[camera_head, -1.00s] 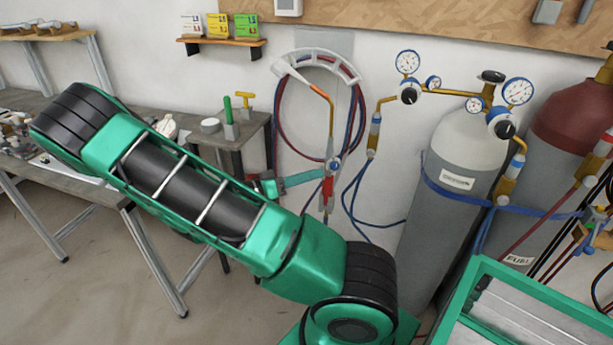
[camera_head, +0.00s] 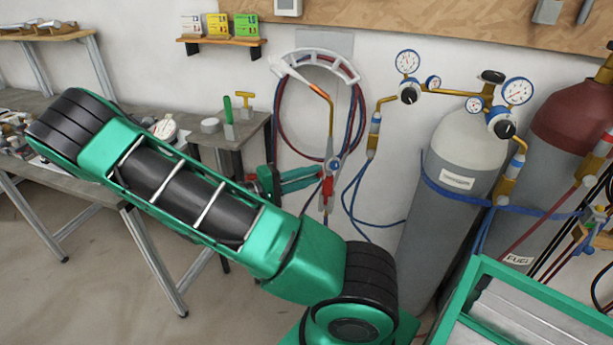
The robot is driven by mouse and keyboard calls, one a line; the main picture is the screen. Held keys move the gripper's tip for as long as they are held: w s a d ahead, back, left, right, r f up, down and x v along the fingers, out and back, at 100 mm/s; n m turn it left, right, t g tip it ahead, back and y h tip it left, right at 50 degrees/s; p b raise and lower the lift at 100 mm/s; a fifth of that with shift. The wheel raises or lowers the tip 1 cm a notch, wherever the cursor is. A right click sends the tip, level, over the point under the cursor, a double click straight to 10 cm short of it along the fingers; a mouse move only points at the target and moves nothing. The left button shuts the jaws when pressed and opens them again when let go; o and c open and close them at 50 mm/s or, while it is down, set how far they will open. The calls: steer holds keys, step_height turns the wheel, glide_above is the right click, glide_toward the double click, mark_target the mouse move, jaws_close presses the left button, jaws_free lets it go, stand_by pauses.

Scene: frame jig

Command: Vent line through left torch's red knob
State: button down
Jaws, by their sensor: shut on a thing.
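The left torch (camera_head: 331,118) hangs upright on the wall below a white hose hanger, its brass neck at the top. Its red knob (camera_head: 328,188) is low on the handle, below a round blue-white part (camera_head: 335,165). My gripper (camera_head: 322,178) reaches in from the left, behind my green arm. Its fingers are shut at the red knob, with the fingertips small and partly merged with the torch in this view. Part of the wrist is hidden by my forearm.
Red and blue hoses (camera_head: 361,125) loop around the torch. A grey cylinder (camera_head: 450,200) with gauges stands to the right, beside a maroon-topped one (camera_head: 565,135). A workbench (camera_head: 85,182) is at left. A green-edged cart (camera_head: 463,300) is at front right.

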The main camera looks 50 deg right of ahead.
steer(key=shift+f+n, duration=0.15)
steer(key=shift+n, duration=1.45)
steer(key=c, duration=1.6)
jaws_free()
steer(key=shift+o, duration=0.2)
steer(key=shift+a, duration=0.1)
steer(key=v, duration=1)
steer(key=shift+w+a, duration=0.15)
steer(key=shift+a, duration=0.15)
